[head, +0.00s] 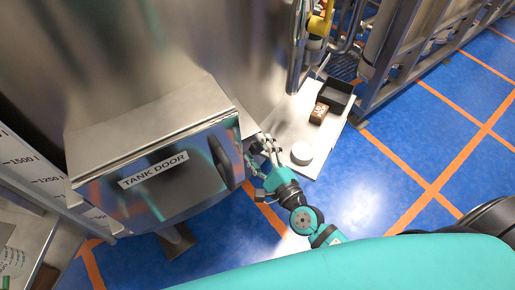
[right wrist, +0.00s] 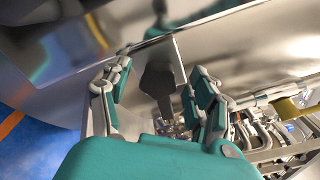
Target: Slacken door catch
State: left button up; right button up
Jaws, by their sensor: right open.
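The steel tank door (head: 160,172), labelled TANK DOOR, stands on the left in the head view and looks closed. A dark curved handle (head: 224,163) is at its right edge. The door catch (right wrist: 157,80) is a dark grey lever on a bright metal plate in the right wrist view. My right gripper (head: 264,148) is at the right side of the door box. It is open, with its fingers (right wrist: 158,88) on either side of the catch; I see gaps and no clear contact. In the head view I cannot make out the catch near the fingers. My left gripper is out of view.
A pale shelf (head: 283,137) right of the gripper holds a white round item (head: 301,154), a brown block (head: 318,113) and a black tray (head: 337,94). Pipes with a yellow valve (head: 318,26) rise behind. Blue floor (head: 400,160) is clear at the right.

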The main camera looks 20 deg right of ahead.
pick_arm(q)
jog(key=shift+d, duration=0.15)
pick_arm(e)
jog(key=v, duration=0.7)
jog(key=shift+s, duration=0.25)
jog(key=shift+c, duration=0.2)
